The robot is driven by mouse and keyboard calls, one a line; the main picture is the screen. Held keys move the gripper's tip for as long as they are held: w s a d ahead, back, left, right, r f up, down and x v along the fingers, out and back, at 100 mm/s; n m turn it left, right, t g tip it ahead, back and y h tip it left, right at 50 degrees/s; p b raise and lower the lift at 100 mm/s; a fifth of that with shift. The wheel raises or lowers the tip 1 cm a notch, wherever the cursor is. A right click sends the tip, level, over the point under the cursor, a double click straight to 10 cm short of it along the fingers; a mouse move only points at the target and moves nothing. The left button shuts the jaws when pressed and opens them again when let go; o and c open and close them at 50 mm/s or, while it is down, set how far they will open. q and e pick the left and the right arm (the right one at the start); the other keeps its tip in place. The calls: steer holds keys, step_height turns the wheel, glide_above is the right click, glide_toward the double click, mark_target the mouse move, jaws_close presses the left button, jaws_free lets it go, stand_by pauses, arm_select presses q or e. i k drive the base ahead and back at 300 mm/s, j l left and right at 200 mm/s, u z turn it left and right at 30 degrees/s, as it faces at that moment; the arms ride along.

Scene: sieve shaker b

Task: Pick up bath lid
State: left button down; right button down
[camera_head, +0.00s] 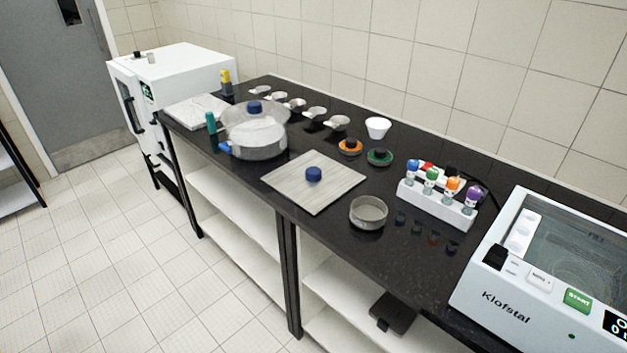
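A flat square grey plate with a streaked surface (290,183) lies on the black bench, with a dark blue knob (313,174) at its middle. It looks like a lid, lying apart from the bath. The white Klofstal bath (518,292) stands at the right end of the bench, cut off by the picture edge. A clear round cover with a blue knob (255,107) sits over a round vessel (262,150) to the left of the plate. Which of these is the bath lid cannot be told for certain. Neither of my grippers shows in the head view.
A metal sieve pan (368,213) stands close to the plate's right side. A white rack (436,205) holds several coloured-cap bottles. Orange (350,147) and green (379,157) round items, a white cup (377,128) and several small pans line the back. A white oven (180,80) stands far left.

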mark_target(312, 180)
steer(key=z, duration=1.55)
steer(key=i+j+u, duration=0.15)
steer(key=j, duration=0.15)
steer(key=j+u, duration=0.15)
steer(key=j, duration=0.2)
steer(key=i+j+u, duration=0.2)
steer(key=k+j, duration=0.05)
steer(key=j, duration=0.05)
